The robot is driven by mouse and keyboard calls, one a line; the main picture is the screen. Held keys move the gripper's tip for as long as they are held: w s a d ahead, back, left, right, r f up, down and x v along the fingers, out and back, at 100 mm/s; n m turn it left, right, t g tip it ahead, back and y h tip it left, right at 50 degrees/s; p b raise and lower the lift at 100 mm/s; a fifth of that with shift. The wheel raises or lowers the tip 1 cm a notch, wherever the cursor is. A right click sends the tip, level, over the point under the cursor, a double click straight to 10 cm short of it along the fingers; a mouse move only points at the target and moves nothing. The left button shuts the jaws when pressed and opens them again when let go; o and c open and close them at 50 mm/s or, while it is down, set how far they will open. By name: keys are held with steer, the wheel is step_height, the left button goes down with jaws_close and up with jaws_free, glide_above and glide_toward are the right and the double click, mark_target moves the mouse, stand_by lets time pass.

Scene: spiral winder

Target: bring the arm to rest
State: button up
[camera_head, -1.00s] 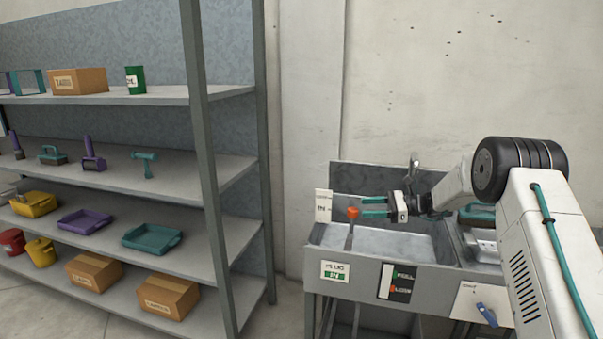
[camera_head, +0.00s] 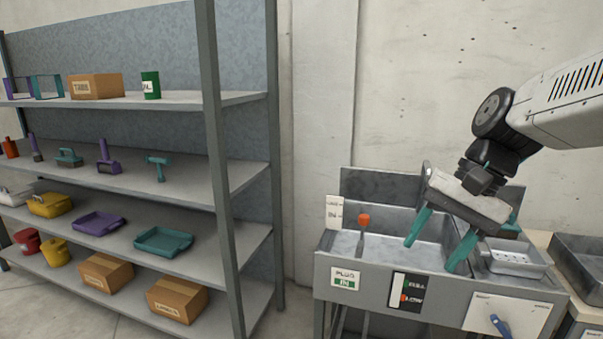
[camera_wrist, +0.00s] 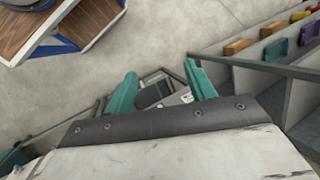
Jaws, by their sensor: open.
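My gripper (camera_head: 441,240) hangs over the front right part of the grey sink (camera_head: 340,243) in the head view. Its two teal fingers point down and left, spread apart with nothing between them. In the wrist view my gripper (camera_wrist: 160,85) also shows open and empty, with floor and grey equipment beyond the fingers. My arm comes in from the upper right of the head view, and its wrist is bent downward.
A shelf rack (camera_head: 211,130) with boxes, trays and tools stands at the left. Bare wall lies behind.

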steer(key=s+d+f+n+t+h, duration=0.1)
steer(key=s+d+f+n+h, duration=0.1)
steer(key=s, duration=0.5)
steer(key=s+d+f+n+t+h, duration=0.1)
steer(key=s+d+f+n+h, duration=0.1)
steer(key=s, duration=0.6)
steer(key=shift+s+d+f+n+h, duration=0.2)
steer(key=shift+d+n+h, duration=0.25)
steer(key=shift+d, duration=0.4)
